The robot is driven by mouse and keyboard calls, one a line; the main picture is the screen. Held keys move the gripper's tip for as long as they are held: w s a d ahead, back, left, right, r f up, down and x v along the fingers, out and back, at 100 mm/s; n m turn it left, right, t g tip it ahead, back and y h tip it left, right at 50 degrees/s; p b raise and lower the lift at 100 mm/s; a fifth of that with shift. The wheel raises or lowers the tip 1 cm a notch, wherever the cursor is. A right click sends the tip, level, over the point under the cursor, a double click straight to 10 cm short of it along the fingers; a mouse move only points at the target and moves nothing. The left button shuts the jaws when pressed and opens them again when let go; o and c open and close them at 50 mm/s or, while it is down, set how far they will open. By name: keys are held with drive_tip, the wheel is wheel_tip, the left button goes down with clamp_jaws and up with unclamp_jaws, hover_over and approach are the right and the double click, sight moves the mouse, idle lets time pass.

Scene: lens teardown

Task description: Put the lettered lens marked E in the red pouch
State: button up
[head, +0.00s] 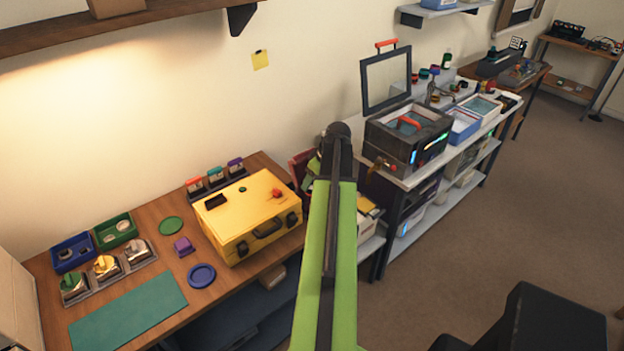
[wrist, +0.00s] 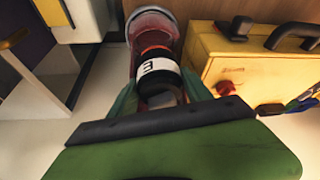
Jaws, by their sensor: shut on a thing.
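The lens marked E (wrist: 157,68) is a black cylinder with a white band bearing the letter and an orange-red ring at its far end. My gripper (wrist: 160,90) is shut on it, with a green finger on each side. A dark red, round-mouthed thing with a greyish rim, seemingly the red pouch (wrist: 150,18), shows behind and around the lens in the wrist view. I cannot tell whether the lens is inside its mouth or in front of it. In the head view the dark red thing (head: 298,166) shows partly behind my arm, and the lens is hidden.
A yellow case (head: 240,222) with dark handles and a red knob stands on the wooden bench, close left of my arm. Trays, discs and a teal mat (head: 128,312) lie farther left. A grey shelf bench with a dark machine (head: 405,138) stands to the right.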

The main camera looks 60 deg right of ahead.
wheel_tip(320, 180, down, 5)
drive_tip(key=b, duration=0.4)
drive_tip(key=shift+d+b, duration=0.15)
drive_tip(key=shift+b, duration=0.15)
drive_tip(key=shift+s, duration=0.1)
drive_tip(key=shift+s, duration=0.1)
drive_tip(key=shift+f+b, duration=1.8)
drive_tip(key=o, duration=1.8)
drive_tip(key=shift+c, duration=0.2)
wheel_tip(320, 180, up, 9)
drive_tip(key=p, duration=0.9)
